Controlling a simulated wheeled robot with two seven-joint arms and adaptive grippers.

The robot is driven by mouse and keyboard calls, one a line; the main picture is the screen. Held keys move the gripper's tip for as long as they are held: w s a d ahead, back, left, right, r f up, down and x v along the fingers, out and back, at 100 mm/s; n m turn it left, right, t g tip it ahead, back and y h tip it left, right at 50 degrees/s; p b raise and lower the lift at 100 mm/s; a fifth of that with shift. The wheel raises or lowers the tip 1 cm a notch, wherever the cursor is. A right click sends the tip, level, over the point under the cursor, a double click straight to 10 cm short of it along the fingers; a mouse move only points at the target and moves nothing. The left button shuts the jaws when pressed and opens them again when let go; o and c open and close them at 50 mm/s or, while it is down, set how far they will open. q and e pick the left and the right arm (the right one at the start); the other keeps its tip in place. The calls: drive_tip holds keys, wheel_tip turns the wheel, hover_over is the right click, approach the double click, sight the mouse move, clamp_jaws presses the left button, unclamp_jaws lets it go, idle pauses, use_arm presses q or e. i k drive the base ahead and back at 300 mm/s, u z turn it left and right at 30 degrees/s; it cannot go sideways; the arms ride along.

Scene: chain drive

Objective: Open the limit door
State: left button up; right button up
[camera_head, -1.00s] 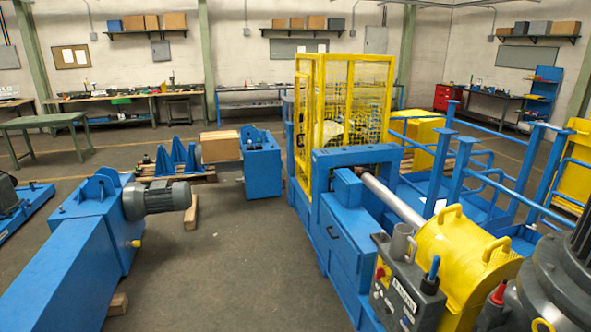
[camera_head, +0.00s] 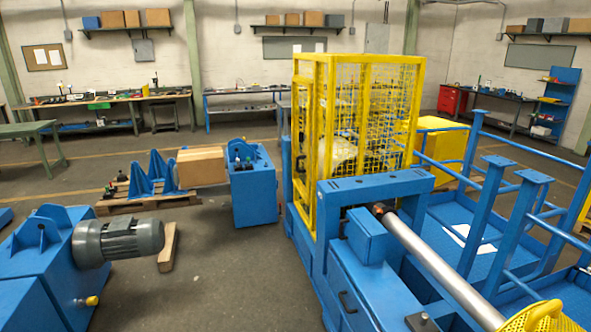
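A tall yellow mesh cage (camera_head: 368,135) stands on the blue machine right of the middle. Its yellow-framed front panel (camera_head: 313,140) faces left and looks closed; I cannot tell for sure which panel is the limit door. Behind the mesh a pale rounded part shows dimly. Neither of my grippers is in view.
The blue machine base (camera_head: 365,275) with a steel shaft (camera_head: 435,260) fills the lower right. A grey motor (camera_head: 120,240) on a blue block stands at left. A wooden beam (camera_head: 168,247) lies on the floor. Open floor (camera_head: 215,285) runs between motor and machine.

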sight(356, 236)
drive_tip(key=u, duration=0.05)
drive_tip(key=i, duration=1.45)
drive_tip(key=z, duration=0.2)
